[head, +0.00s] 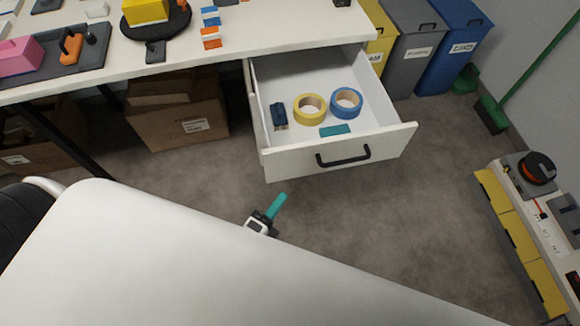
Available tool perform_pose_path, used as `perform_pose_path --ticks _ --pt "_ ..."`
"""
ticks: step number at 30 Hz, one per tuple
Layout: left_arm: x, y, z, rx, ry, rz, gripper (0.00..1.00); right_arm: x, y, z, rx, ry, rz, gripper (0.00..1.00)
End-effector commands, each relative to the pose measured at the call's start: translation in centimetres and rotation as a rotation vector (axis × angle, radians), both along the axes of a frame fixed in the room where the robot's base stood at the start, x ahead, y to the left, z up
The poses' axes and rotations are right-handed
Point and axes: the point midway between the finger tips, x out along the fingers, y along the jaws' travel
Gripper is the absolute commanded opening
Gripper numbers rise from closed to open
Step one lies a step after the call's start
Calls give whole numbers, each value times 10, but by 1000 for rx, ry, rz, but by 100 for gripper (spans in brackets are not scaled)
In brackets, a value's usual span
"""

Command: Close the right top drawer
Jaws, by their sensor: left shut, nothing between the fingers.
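The right top drawer (290,163) hangs open under the right part of the white worktop. Its white front has a black bar handle (343,158). Inside lie a yellow tape roll (299,107), a blue tape roll (337,108), a dark blue tool (279,115) and a flat teal piece (335,131). My left gripper (280,200) shows as a small black and white body with teal fingers. It is shut and empty, in front of the drawer front and left of the handle, apart from it in the picture. My right gripper is not in view.
The white worktop (330,28) carries several items on its left part. Cardboard boxes (170,128) stand below it. Yellow, grey and blue bins (412,50) stand behind the drawer at right. A unit with yellow fronts (515,238) stands far right. The grey floor between is clear.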

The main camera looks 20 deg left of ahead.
Motion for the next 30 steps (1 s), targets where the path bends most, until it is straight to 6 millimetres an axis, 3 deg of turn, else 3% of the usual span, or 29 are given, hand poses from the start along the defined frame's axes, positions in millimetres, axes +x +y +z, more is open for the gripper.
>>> perform_pose_path --ticks 10,15,30 --pt "75 -15 1 -3 -1 0 0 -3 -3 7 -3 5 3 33" --pt "94 1 1 0 2 -1 0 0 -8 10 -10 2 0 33" --pt "105 8 -1 -3 4 0 0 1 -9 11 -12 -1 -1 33"
